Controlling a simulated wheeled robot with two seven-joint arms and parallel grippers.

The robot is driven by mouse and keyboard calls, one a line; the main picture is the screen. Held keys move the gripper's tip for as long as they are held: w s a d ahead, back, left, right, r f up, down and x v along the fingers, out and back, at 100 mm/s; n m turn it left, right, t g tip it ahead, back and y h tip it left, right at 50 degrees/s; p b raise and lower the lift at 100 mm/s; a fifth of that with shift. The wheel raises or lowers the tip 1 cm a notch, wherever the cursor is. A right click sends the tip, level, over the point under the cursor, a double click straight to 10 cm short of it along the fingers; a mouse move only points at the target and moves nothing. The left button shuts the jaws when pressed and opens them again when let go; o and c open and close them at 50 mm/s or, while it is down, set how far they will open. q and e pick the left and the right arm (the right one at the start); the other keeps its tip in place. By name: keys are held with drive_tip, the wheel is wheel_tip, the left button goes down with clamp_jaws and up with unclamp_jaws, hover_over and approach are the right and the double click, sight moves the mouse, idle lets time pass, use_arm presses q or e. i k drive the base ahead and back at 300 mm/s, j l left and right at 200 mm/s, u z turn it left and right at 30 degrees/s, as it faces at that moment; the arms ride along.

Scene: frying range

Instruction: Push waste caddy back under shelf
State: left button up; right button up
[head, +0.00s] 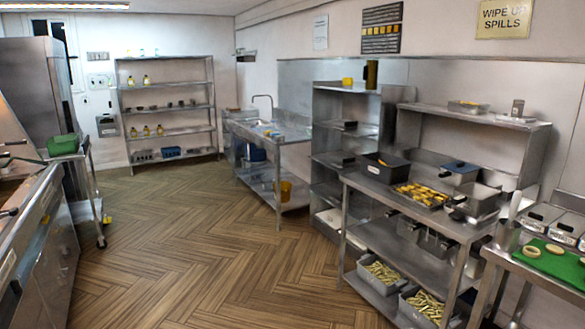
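I cannot tell for certain which thing is the waste caddy. A yellow tub (285,190) stands on the lower shelf of the steel sink table (262,137), in the middle of the view. A green container (63,144) sits on top of a steel trolley at the left. Tall steel shelving (165,108) stands against the back wall, and more steel shelving (343,112) stands right of the sink. Neither of my grippers is in view.
The wooden floor (190,240) is open through the middle. A steel counter (40,230) borders it on the left. A steel table with trays of food (420,195) borders it on the right, with tubs of fries (380,273) below.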

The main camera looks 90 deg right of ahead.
sight(389, 169)
drive_tip(key=z, duration=3.4)
drive_tip(key=i+l+u, duration=0.1)
drive_tip(key=i+u, duration=0.4)
drive_tip(key=i, duration=2.4)
